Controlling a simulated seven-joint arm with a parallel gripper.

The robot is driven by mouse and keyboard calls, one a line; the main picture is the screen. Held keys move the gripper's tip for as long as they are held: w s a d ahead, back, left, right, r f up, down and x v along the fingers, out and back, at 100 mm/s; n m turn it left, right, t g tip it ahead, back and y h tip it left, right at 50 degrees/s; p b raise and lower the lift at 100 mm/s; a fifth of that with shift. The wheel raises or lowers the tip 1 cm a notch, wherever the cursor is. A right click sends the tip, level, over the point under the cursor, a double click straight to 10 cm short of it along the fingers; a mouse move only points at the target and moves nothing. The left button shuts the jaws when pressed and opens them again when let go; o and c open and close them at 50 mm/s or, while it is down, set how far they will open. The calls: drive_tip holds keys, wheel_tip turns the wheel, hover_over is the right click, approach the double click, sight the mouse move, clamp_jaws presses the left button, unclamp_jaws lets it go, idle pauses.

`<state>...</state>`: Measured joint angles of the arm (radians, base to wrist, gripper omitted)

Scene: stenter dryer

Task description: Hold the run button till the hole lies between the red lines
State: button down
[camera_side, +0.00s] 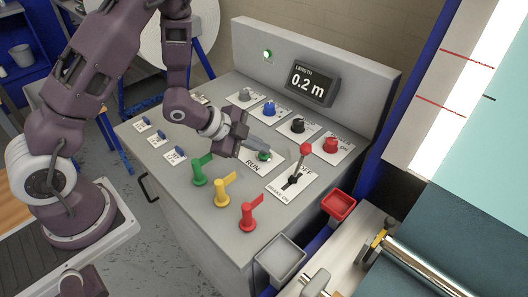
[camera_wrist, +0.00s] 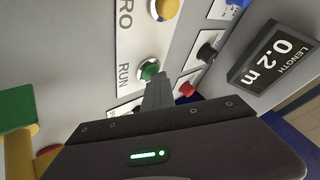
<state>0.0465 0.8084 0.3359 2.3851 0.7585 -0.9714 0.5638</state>
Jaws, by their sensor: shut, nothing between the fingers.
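The green run button (camera_side: 264,156) sits on the grey console above the word RUN. It also shows in the wrist view (camera_wrist: 149,69). My gripper (camera_side: 272,147) is shut and empty, with its fingertips at the button. In the wrist view the fingertips (camera_wrist: 152,84) overlap the button's near edge. I cannot tell whether they press it. Two red lines (camera_side: 466,58) (camera_side: 440,105) mark the pale strip at the right. A short dark mark (camera_side: 489,98) lies at the teal cloth's edge, level between them. I cannot tell whether it is the hole.
The length display (camera_side: 311,84) reads 0.2 m. A red-topped lever (camera_side: 303,158) stands right of the button. Green, yellow and red handles (camera_side: 247,217) stand in front. Several knobs (camera_side: 297,126) line the back. A red tray (camera_side: 338,204) is beyond the console's right edge.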

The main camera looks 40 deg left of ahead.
sight(260, 155)
idle(0.4)
drive_tip(key=shift+r, duration=1)
drive_tip(key=shift+r, duration=2.5)
